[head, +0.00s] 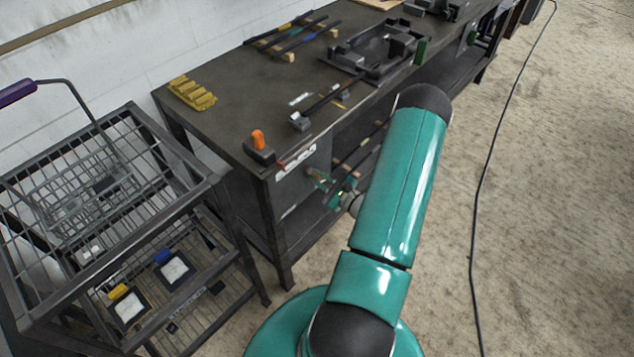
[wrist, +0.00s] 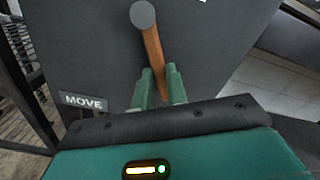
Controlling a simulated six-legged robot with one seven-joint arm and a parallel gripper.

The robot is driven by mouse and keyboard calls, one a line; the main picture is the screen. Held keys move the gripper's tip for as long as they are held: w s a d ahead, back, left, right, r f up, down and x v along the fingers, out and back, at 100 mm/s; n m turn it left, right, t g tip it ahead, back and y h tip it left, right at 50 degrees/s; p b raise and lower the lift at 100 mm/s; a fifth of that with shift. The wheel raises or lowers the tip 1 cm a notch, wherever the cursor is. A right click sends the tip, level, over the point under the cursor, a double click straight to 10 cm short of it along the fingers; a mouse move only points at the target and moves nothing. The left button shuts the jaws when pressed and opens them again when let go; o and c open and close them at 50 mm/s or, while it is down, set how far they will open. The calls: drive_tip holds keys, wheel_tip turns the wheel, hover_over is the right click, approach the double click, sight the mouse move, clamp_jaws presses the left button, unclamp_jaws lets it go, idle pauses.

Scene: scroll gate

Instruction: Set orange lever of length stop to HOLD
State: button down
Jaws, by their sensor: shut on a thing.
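In the wrist view the orange lever (wrist: 154,50) hangs from a round grey pivot (wrist: 143,14) on a dark panel. It slants down and slightly right from the pivot. My gripper (wrist: 159,76) is shut on the lever's lower part, with one green finger on each side. A MOVE label (wrist: 83,101) is on the panel, left of the fingers. No HOLD label can be read. In the head view my gripper is partly hidden by my arm, beside the bench's front end, and the lever cannot be made out.
The dark workbench (head: 235,100) bears a block with an orange knob (head: 257,140), a yellow ridged block (head: 192,93) and a black fixture (head: 375,50). A wire-shelf cart (head: 140,235) stands left of it. A black cable (head: 476,200) crosses the open floor at right.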

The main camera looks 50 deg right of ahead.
drive_tip(key=shift+d+r+n, duration=0.15)
drive_tip(key=shift+d+n, duration=0.2)
drive_tip(key=shift+n, duration=0.35)
drive_tip(key=shift+d, duration=0.1)
drive_tip(key=c, duration=1.4)
unclamp_jaws()
drive_tip(key=shift+s, duration=0.15)
drive_tip(key=s, duration=1.3)
drive_tip(key=shift+s+d, duration=0.15)
drive_tip(key=shift+s, duration=0.15)
drive_tip(key=shift+w+r, duration=0.1)
drive_tip(key=shift+r, duration=0.05)
